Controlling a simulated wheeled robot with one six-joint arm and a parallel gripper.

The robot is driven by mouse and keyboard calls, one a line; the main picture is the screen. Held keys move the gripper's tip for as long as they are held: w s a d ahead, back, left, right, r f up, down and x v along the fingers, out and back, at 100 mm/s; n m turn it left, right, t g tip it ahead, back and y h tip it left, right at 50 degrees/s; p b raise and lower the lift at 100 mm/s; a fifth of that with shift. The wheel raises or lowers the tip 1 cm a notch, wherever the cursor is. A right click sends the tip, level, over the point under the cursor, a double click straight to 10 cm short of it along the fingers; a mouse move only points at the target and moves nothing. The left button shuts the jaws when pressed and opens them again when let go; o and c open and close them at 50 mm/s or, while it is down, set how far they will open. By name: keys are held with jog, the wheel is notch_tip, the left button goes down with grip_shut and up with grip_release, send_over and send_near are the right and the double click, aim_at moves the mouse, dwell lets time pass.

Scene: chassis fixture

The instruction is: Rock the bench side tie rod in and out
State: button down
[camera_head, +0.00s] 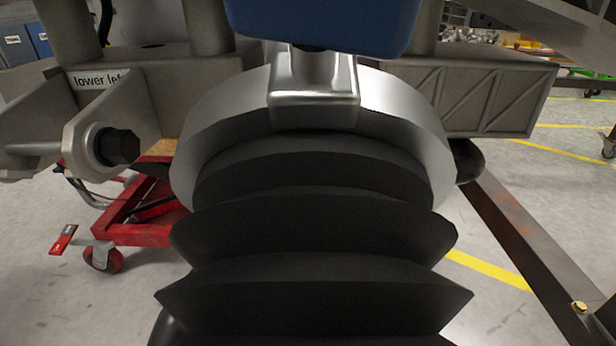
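A black ribbed rubber boot (315,230) fills the lower middle, very close to the camera. Its far end meets a broad silver collar (400,105). The tie rod itself does not show clearly; the boot and the bottom edge of the picture hide whatever lies there. A silver block (314,85) on a short neck stands in front of the collar. Above it is a blue rounded body (322,22), cut off by the top edge. I make out no gripper fingers, so I cannot tell whether my gripper touches anything.
A grey bracket with a dark bolt (117,146) juts out at left, below a "lower left" label (98,79). A ribbed grey beam (490,95) is at right. A red wheeled stand (140,222) and a brown metal bar (530,250) flank the boot.

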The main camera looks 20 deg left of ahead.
jog(key=shift+w+a, duration=0.15)
jog(key=shift+w, duration=0.5)
dwell(0.8)
jog(key=shift+s, duration=0.25)
dwell(0.5)
jog(key=c, duration=1.2)
grip_release()
jog(key=shift+s, duration=0.15)
jog(key=shift+c, duration=0.2)
jog(key=shift+v, duration=4)
